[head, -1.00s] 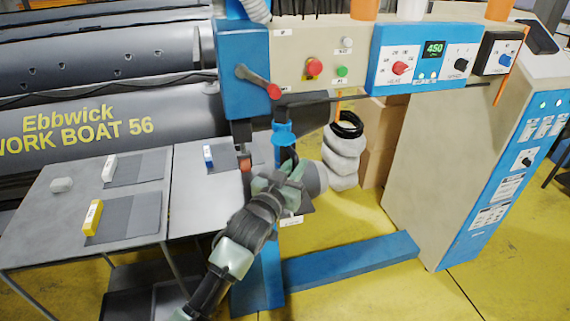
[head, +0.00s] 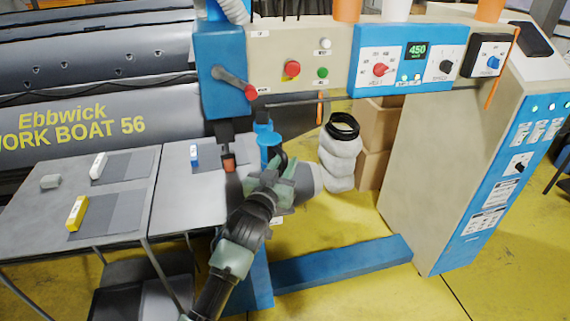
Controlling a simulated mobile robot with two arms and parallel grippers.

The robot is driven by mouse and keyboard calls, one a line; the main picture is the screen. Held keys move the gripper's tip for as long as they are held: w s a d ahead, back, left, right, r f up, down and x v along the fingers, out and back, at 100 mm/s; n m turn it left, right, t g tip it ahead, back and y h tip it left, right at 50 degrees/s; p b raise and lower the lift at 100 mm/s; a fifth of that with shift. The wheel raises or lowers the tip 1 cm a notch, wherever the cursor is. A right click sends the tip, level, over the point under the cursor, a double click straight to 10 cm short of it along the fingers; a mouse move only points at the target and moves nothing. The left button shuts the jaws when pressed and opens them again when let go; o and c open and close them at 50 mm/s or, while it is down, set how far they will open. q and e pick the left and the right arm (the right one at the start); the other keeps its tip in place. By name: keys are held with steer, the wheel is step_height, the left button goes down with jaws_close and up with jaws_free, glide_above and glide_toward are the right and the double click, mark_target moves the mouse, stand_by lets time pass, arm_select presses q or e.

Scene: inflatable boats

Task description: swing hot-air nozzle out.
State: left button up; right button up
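The blue welding head (head: 221,70) of the machine carries a lever with a red knob (head: 251,91). Below it hangs a dark part with an orange-red lower end (head: 229,162), which may be the hot-air nozzle; I cannot tell for sure. A blue round-topped part (head: 268,139) with a dark curved piece stands just right of it. My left gripper (head: 280,168) is just below this blue part, fingers pointing up and seemingly apart. It overlaps the dark piece in view; I cannot tell if they touch. My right gripper is not in view.
Grey tables (head: 120,215) at left hold pads and small yellow, white and blue blocks. The control panel (head: 300,55) spans above, with a thin horizontal rod below it. A blue floor beam (head: 340,265) runs right to the cabinet.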

arm_select(q)
steer(key=shift+o, duration=0.2)
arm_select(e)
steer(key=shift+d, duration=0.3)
arm_select(q)
steer(key=shift+s+a+f, duration=0.15)
steer(key=shift+s+a, duration=0.15)
steer(key=shift+s, duration=0.25)
steer(key=b+v, duration=0.1)
steer(key=v, duration=0.5)
steer(key=shift+s, duration=0.35)
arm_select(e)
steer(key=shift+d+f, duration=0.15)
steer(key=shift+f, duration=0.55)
